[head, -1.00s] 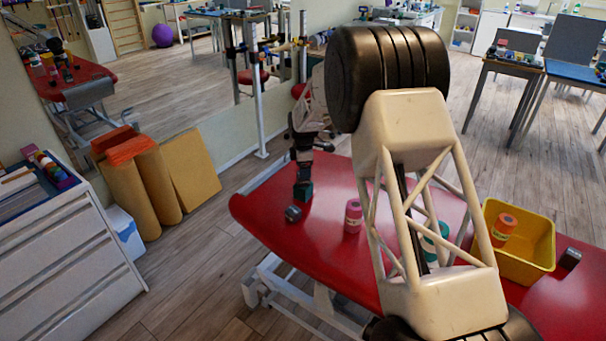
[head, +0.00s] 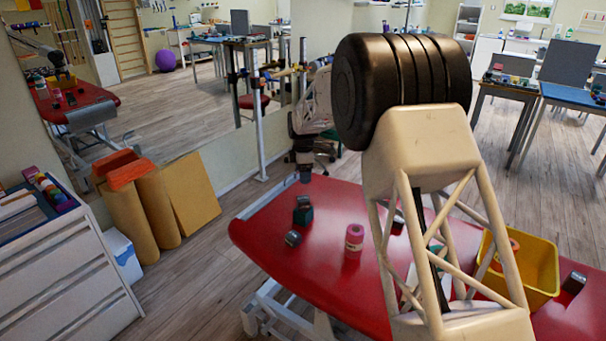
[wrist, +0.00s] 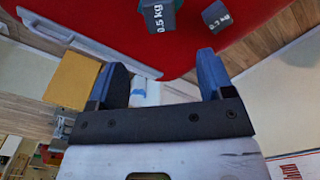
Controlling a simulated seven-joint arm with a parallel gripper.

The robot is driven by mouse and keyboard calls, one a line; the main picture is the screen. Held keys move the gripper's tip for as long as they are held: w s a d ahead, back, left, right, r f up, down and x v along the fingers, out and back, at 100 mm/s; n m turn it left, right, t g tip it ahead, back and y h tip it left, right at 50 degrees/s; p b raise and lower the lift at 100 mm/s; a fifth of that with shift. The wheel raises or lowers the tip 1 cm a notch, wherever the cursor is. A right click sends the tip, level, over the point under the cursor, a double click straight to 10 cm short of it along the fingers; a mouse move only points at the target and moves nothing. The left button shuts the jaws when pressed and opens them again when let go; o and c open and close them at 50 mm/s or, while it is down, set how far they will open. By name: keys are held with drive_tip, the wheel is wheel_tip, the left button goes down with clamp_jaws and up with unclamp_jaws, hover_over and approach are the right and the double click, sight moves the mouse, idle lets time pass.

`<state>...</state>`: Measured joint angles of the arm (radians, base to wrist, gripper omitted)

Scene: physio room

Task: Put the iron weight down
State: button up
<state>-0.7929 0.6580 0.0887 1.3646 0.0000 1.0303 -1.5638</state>
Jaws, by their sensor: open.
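A dark grey weight marked 0.5 kg (wrist: 158,20) shows at the top of the wrist view. In the head view the dark weight (head: 303,202) appears on or against a teal block (head: 304,216) on the red table; I cannot tell which. A smaller grey weight marked 0.3 kg (wrist: 217,14) lies beside it, also in the head view (head: 292,238). My gripper (wrist: 160,70) is open, with its blue fingers apart and nothing between them. In the head view my gripper (head: 305,176) is above and beyond the dark weight, apart from it.
The red treatment table (head: 270,225) also bears a pink roll (head: 354,240) and a yellow bin (head: 540,265) with an orange item. A small dark block (head: 574,283) lies right of the bin. My arm hides part of the table's middle. The table's left end has free room.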

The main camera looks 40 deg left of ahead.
idle(0.8)
drive_tip(key=s+d+r+m, duration=0.1)
drive_tip(key=d+r+m, duration=0.2)
drive_tip(key=d+r, duration=0.55)
drive_tip(key=d+r+m, duration=0.3)
drive_tip(key=d+r, duration=0.1)
drive_tip(key=d, duration=0.9)
drive_tip(key=s+d+r+m, duration=0.1)
drive_tip(key=d+r+m, duration=0.2)
drive_tip(key=d+r, duration=0.55)
drive_tip(key=s+d+r+m+t, duration=0.1)
drive_tip(key=s+d+r+m, duration=0.15)
drive_tip(key=s+d, duration=0.65)
drive_tip(key=s+d+r+m+t, duration=0.1)
drive_tip(key=s+d+m, duration=0.25)
drive_tip(key=d, duration=1.15)
drive_tip(key=s+d+f+m, duration=0.2)
drive_tip(key=s+d+m, duration=0.2)
drive_tip(key=s, duration=0.5)
drive_tip(key=s+d+f+m, duration=0.1)
drive_tip(key=s+d+m, duration=0.3)
drive_tip(key=s+d, duration=0.5)
drive_tip(key=s+d+f+m, duration=0.2)
drive_tip(key=s+d+m, duration=0.2)
drive_tip(key=s+d, duration=0.3)
drive_tip(key=s, duration=0.3)
drive_tip(key=shift+s+f+t, duration=0.25)
drive_tip(key=shift+f+t, duration=0.05)
